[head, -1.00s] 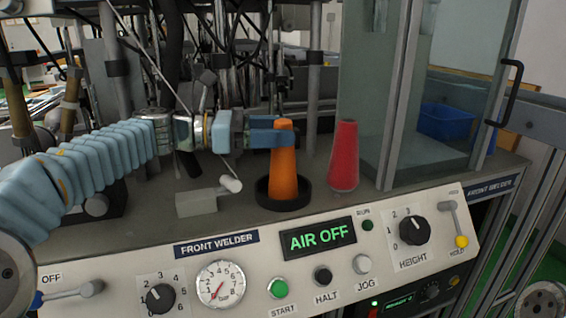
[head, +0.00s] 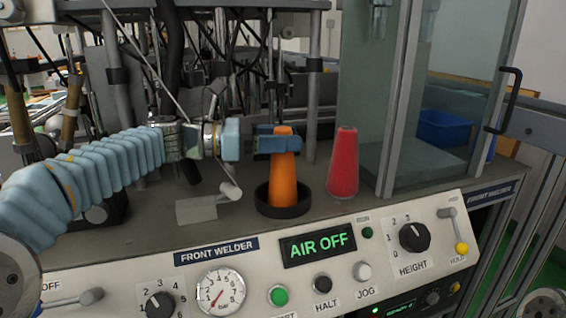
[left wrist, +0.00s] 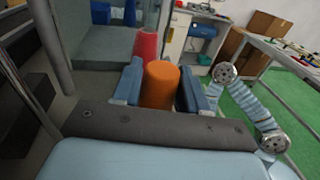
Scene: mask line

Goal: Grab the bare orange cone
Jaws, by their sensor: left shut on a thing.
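The bare orange cone (head: 283,178) stands upright in a round black holder (head: 283,206) on the grey machine deck. It also shows in the left wrist view (left wrist: 160,84) between the two blue fingers. My left gripper (head: 279,142) reaches in from the left and is shut on the cone near its top. A red cone (head: 343,163) stands just right of the orange one, apart from it; it shows behind the fingers in the left wrist view (left wrist: 145,45). My right gripper is not seen in the head view.
A glass-sided enclosure (head: 385,100) with grey posts stands right of the red cone. A grey block with a lever (head: 196,208) lies left of the holder. The control panel with an AIR OFF display (head: 317,243) runs along the front. Rods and hoses crowd the back.

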